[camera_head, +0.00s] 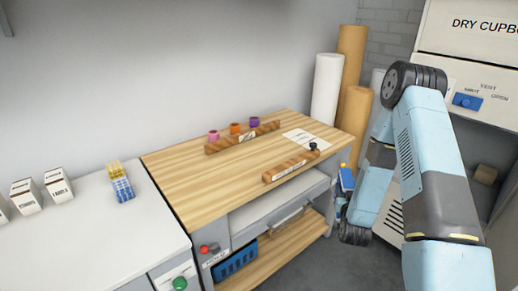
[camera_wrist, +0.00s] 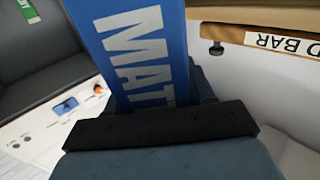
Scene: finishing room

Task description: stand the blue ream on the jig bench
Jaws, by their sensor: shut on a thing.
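The blue ream (camera_wrist: 140,55), with large white letters reading "MAT", is held in my gripper (camera_wrist: 160,125) in the wrist view. The dark jaw crosses its near end; the far end runs out of the picture. In the head view, a small part of the blue ream (camera_head: 346,180) shows beside my gripper (camera_head: 343,200), off the right edge of the wooden-topped bench, which I take for the jig bench (camera_head: 190,167). My arm partly hides the gripper there.
A wooden bar (camera_head: 290,167) lies along the bench's front edge; a rack (camera_head: 243,137) with three coloured cups stands at the back. The middle is clear. Tall rolls (camera_head: 326,90) stand behind. A white counter (camera_head: 90,230) is left, a dry cupboard (camera_head: 470,45) right.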

